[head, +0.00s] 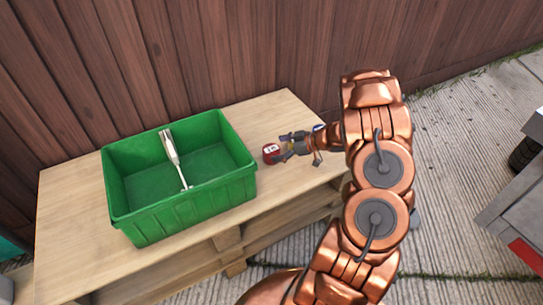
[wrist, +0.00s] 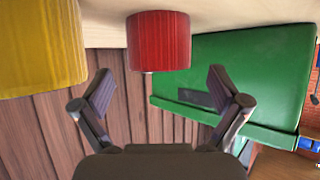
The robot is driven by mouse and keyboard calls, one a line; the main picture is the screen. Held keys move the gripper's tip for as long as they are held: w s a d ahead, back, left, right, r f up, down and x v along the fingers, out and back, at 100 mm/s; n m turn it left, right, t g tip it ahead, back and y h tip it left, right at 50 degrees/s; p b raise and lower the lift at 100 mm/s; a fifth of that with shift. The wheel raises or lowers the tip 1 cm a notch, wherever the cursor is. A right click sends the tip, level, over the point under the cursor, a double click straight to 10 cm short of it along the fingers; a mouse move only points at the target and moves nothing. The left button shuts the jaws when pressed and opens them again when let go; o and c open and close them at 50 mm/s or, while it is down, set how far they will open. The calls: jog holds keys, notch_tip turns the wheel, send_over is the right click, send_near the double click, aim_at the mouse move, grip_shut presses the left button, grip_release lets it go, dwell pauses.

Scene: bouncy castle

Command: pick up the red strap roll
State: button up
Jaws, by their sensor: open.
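The red strap roll (head: 270,153) lies on the wooden pallet table, just right of the green crate, in the head view. My gripper (head: 287,145) is right beside it, at its right. In the wrist view the red strap roll (wrist: 158,42) is ahead of my gripper (wrist: 160,85), a little beyond the fingertips and roughly centred between them. The fingers are spread apart with nothing between them.
A green crate (head: 185,222) stands left of the roll and holds a white-handled tool (head: 170,147). It also shows in the wrist view (wrist: 245,65). A yellow roll (wrist: 40,45) is close to one finger. The wooden table (head: 72,228) backs onto a plank fence (head: 200,50).

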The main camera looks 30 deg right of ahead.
aim_at(273, 150)
jog(key=shift+b+x, duration=0.3)
jog(key=shift+x, duration=1.2)
jog(key=shift+r, duration=0.1)
jog(key=c, duration=1.4)
